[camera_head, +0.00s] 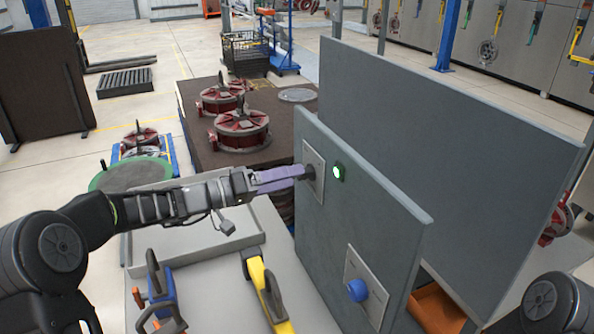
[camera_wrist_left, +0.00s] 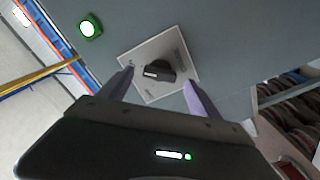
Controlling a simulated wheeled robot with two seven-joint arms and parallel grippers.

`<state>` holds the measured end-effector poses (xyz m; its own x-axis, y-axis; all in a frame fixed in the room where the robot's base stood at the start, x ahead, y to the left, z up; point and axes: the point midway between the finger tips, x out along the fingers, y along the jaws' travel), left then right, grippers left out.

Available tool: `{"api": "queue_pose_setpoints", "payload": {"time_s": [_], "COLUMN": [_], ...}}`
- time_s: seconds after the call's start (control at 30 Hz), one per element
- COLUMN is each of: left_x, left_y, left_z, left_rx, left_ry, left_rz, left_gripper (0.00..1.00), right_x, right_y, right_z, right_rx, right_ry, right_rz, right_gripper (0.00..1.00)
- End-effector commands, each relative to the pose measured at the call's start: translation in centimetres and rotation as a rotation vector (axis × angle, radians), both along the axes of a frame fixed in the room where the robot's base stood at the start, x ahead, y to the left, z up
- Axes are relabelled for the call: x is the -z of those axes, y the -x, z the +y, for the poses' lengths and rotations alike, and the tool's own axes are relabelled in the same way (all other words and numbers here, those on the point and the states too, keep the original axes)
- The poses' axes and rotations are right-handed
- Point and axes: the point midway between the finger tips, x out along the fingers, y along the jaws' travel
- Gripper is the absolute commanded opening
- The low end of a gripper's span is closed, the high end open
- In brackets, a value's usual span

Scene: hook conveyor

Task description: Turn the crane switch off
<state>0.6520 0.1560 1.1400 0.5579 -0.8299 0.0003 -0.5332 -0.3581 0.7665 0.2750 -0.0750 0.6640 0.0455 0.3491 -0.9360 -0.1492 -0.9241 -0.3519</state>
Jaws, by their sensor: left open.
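The crane switch is a black rotary knob (camera_wrist_left: 158,71) on a pale square plate (camera_wrist_left: 150,88), mounted on a grey upright panel (camera_head: 345,215). In the head view the plate (camera_head: 314,168) is on the panel's left part, with the knob partly hidden by the fingertips. My left gripper (camera_head: 300,172) reaches the plate from the left. In the left wrist view my left gripper (camera_wrist_left: 157,82) is open, with one purple finger on each side of the knob; I cannot tell whether they touch it. A lit green indicator (camera_head: 339,172) is beside the plate. My right gripper is not in view.
A blue knob (camera_head: 357,290) on another plate is lower right on the panel. A larger grey panel (camera_head: 440,130) stands behind. Red round parts (camera_head: 241,131) sit on a brown table. Yellow-and-black (camera_head: 265,290) and blue-orange tools (camera_head: 160,295) are on the near grey surface.

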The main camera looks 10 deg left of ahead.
Motion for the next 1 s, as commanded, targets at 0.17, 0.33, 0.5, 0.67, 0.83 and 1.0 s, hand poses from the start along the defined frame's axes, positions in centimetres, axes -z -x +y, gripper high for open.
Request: {"api": "queue_pose_setpoints", "payload": {"time_s": [0.17,0.33,0.5,0.67,0.83,1.0], "left_x": [-0.2,0.0,0.0,0.0,0.0,0.0], "left_y": [-1.3,-1.6,-1.6,-1.6,-1.6,-1.6], "left_z": [-1.9,-2.4,-2.4,-2.3,-2.3,-2.3], "left_rx": [0.001,-0.001,-0.001,-0.001,-0.001,-0.001], "left_ry": [0.001,-0.001,-0.001,-0.001,-0.001,-0.001], "left_rz": [0.000,0.000,-0.001,0.000,0.000,0.000], "left_gripper": [0.73,0.73,0.73,0.61,0.47,0.33], "right_x": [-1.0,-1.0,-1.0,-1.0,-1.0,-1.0], "right_y": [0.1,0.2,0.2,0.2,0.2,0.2], "right_z": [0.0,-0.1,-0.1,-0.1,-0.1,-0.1], "right_rx": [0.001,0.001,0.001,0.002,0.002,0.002], "right_ry": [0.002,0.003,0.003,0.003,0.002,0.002], "right_rz": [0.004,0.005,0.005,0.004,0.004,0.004], "right_gripper": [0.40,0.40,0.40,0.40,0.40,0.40]}}
